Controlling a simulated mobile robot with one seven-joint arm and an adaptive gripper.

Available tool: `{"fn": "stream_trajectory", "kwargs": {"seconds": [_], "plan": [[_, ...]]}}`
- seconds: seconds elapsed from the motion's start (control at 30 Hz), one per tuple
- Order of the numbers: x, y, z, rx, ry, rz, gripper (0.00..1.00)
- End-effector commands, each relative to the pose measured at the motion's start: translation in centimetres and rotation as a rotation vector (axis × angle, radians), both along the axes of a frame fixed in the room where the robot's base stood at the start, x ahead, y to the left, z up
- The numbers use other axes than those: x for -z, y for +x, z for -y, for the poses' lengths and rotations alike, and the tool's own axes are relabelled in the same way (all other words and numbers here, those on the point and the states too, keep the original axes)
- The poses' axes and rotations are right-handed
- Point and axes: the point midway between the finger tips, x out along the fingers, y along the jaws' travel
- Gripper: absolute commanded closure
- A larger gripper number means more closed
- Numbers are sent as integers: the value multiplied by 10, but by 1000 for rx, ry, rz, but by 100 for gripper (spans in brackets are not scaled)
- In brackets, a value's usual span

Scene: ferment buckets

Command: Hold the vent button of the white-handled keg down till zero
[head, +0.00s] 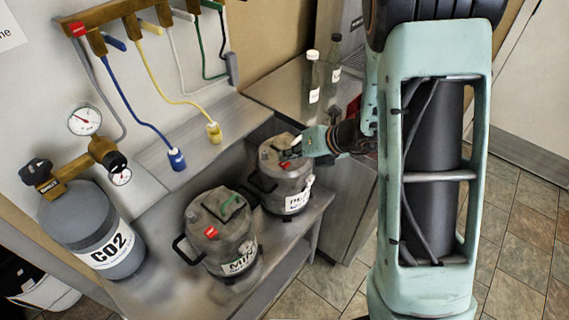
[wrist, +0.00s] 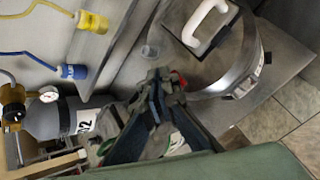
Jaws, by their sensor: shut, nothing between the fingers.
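The white-handled keg (head: 285,185) is the farther of two grey kegs on the bench. Its white handle (wrist: 210,25) stands out in the wrist view, on its round lid (wrist: 192,68). A red button (wrist: 178,78) shows right at my fingertips, partly hidden by them; I cannot tell whether they touch it or press it. In the head view a red spot (head: 265,151) sits on that lid. My gripper (wrist: 160,82) is shut and empty, low over the lid's edge, and reaches in from the right in the head view (head: 303,146). No pressure reading on this keg is legible.
A green-handled keg (head: 220,235) with a red button stands nearer on the bench. A CO2 cylinder (head: 90,230) with gauges is at left. Blue (head: 176,160) and yellow (head: 214,132) hose connectors hang by the wall. Bottles (head: 313,80) stand behind.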

Motion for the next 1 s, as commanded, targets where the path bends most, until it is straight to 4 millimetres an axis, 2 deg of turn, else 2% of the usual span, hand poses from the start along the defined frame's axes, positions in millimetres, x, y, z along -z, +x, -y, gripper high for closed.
{"fn": "stream_trajectory", "kwargs": {"seconds": [1.0], "plan": [[10, 0, 0, 0, 0, 0, 100]]}}
